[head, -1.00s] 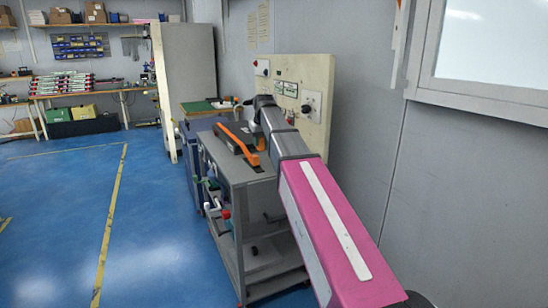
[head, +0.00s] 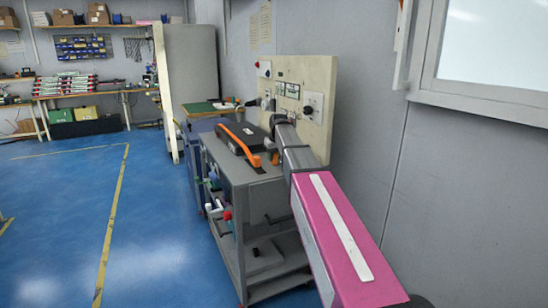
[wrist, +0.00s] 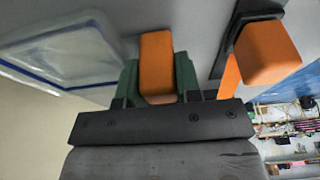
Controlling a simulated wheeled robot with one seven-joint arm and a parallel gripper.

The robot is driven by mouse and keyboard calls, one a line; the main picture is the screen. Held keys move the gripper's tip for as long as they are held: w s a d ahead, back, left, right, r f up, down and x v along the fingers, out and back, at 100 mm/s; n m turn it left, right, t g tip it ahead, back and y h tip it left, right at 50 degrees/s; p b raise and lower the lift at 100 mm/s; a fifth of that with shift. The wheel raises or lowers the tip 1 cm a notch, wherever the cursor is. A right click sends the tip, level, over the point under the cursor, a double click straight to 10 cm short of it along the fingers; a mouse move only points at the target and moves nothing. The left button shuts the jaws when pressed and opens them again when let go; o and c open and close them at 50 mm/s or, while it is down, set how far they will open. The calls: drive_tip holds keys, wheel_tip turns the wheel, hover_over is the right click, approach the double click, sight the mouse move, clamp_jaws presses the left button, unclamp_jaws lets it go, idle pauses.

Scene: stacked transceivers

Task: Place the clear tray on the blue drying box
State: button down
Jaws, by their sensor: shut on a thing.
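A clear, pale panel with a blue border, apparently the clear tray (wrist: 65,55), lies left of and close to the left fingertip. In the head view my arm hides the gripper, and I cannot make out the tray. A dark blue box-like cabinet (head: 187,150) stands behind the grey cart, mostly hidden. I cannot tell whether it is the drying box.
The grey cart (head: 240,175) carries a black device with an orange handle (head: 238,134). A cream control panel (head: 316,125) stands behind, against the wall. A green-topped surface (head: 203,108) is beyond the cart. Blue floor (head: 160,220) is open to the left.

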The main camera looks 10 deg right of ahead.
drive_tip(key=shift+f, duration=0.1)
drive_tip(key=c, duration=0.8)
unclamp_jaws()
